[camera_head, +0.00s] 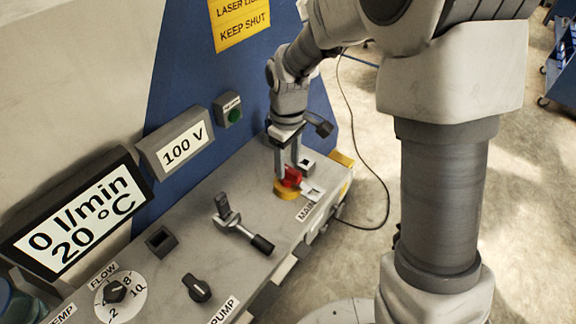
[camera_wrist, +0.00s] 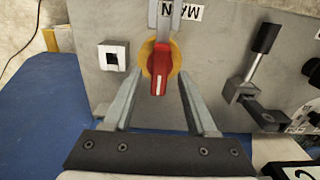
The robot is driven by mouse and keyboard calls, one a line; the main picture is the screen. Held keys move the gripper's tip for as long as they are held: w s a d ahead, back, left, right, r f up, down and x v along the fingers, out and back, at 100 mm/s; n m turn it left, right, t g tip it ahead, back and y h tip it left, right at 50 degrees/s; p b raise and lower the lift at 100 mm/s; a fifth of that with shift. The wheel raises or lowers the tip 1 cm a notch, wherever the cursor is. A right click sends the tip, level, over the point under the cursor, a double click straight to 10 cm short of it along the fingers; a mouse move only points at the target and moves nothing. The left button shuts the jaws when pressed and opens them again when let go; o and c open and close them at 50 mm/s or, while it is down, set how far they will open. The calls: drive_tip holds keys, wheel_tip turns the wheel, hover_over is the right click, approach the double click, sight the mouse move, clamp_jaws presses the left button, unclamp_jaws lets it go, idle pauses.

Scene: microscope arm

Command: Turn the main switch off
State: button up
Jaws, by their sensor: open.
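The main switch (camera_head: 289,184) is a red knob on a round yellow base on the grey console top, beside a label reading MAIN (camera_head: 306,211). In the wrist view the red knob (camera_wrist: 159,70) points along the picture's vertical, with a white mark on its lower half. My gripper (camera_head: 287,166) is open, pointing down at the switch. In the wrist view my gripper (camera_wrist: 159,76) has one finger on each side of the knob, near the yellow base. The knob lies between the fingertips; contact cannot be told.
A grey lever with a black handle (camera_head: 239,226) stands left of the switch. A small square socket (camera_head: 305,165) sits close behind it. Displays read 100 V (camera_head: 184,149) and 0 l/min, 20 °C (camera_head: 76,213). FLOW (camera_head: 115,291) and PUMP (camera_head: 196,288) knobs sit further left.

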drive_tip(key=shift+f, duration=0.8)
clamp_jaws()
idle(0.9)
